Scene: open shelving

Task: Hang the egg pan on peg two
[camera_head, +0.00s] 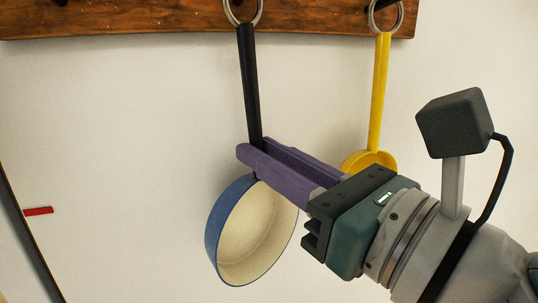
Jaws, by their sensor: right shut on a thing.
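A blue pan (216,225) with a cream inside and a black handle (249,85) is upright against the white wall. My right gripper (250,160) has its purple fingers shut on the low end of this handle, just above the bowl. The handle's metal ring (258,14) is in front of the wooden peg board (130,18). A dark peg shows at the ring, but its top is cut off, so I cannot tell whether the ring is around the peg. No label shows which pan is the egg pan. My left gripper is not in view.
A smaller yellow pan (379,95) hangs by its ring at a peg near the board's right end, with its bowl partly behind my right gripper. A red mark (38,211) is at the far left.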

